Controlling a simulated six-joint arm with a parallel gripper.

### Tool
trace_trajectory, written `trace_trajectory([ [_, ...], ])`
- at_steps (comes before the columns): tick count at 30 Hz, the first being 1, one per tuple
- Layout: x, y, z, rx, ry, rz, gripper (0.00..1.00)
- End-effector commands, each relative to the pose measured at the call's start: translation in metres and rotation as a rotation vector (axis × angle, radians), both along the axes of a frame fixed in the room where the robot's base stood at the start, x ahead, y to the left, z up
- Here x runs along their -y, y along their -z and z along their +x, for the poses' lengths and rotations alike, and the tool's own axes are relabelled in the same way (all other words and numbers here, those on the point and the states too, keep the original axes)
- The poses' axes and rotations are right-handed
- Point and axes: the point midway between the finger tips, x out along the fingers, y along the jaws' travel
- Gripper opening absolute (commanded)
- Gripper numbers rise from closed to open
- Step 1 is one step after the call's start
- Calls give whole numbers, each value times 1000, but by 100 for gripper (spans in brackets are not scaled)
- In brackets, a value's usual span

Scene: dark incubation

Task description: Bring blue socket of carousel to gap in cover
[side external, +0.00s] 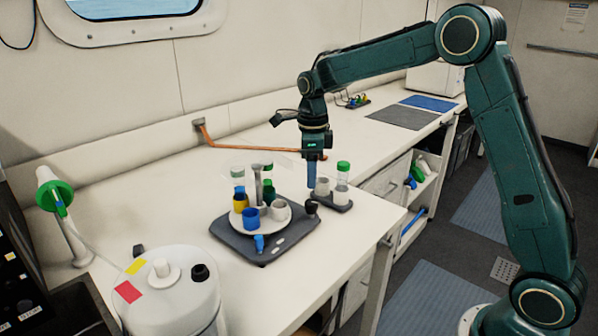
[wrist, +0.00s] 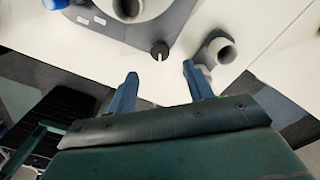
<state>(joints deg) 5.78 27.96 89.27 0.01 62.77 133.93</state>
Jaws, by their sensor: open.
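The carousel is a white round plate (side external: 269,230) on a dark grey base (side external: 236,240) in the side view. A blue socket (side external: 251,218) stands at its front left, with a yellow socket (side external: 240,203) behind it and a white socket (side external: 279,211) to the right. Clear cover parts (side external: 236,171) show above the plate; I cannot make out the gap. A black knob (side external: 311,206) sits at the base's right end. My gripper (side external: 311,186) points down above the knob's side, open and empty. In the wrist view, the knob (wrist: 159,50) lies beyond the fingertips (wrist: 160,69), apart from them.
A small dark tray (side external: 342,207) right of the base holds a white cup (side external: 322,186) and a green-capped vial (side external: 343,174). A blue piece (side external: 259,243) is at the base's front. A white canister (side external: 172,290) stands front left. The counter behind is mostly clear.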

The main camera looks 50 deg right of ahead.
Motion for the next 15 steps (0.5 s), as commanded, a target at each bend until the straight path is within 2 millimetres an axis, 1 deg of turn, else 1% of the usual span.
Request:
trace_trajectory([
  [1,0,9,-1,-4,0,0,52],
  [3,0,20,-1,-4,0,0,52],
  [9,0,49,-1,-4,0,0,52],
  [15,0,69,0,-3,0,0,52],
])
